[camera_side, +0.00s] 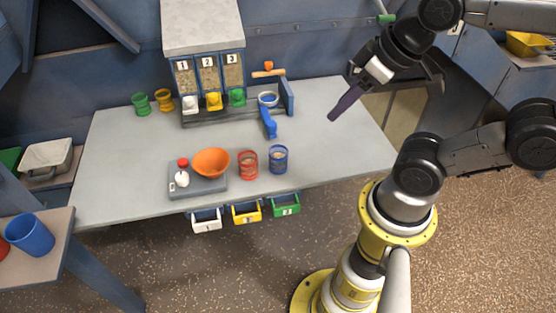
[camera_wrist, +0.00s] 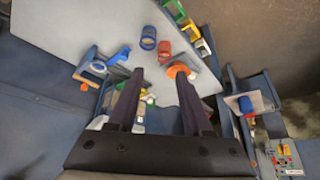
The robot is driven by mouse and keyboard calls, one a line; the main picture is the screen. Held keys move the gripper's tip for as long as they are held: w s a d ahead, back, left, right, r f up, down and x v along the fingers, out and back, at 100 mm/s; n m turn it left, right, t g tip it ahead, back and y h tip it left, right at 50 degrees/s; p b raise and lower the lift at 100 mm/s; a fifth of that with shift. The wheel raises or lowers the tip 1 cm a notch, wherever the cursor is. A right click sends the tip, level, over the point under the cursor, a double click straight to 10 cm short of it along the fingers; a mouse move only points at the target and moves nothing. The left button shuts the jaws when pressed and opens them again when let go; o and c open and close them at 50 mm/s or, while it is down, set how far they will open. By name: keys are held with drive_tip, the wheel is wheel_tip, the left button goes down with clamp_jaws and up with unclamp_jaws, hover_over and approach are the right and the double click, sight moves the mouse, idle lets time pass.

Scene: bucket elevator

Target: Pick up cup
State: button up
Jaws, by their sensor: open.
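A red cup (camera_side: 248,165) and a blue cup (camera_side: 279,159) stand side by side near the front edge of the grey table. A green cup (camera_side: 141,104) and a yellow cup (camera_side: 163,100) stand at the back left. Another blue cup (camera_side: 30,234) stands on the side table at lower left. My gripper (camera_side: 335,112) is open and empty, raised above the right part of the table, apart from every cup. In the wrist view my gripper's fingers (camera_wrist: 160,75) are spread, with the blue cup (camera_wrist: 148,37) and red cup (camera_wrist: 164,50) beyond the tips.
An orange bowl (camera_side: 211,162) sits on a grey scale (camera_side: 198,184), left of the red cup. A dispenser (camera_side: 207,75) with numbered bins stands at the back, with a blue bracket (camera_side: 269,124) to its right. Drawers (camera_side: 246,213) hang under the front edge. The table's right part is clear.

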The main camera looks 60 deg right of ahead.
drive_tip(key=o, duration=0.4)
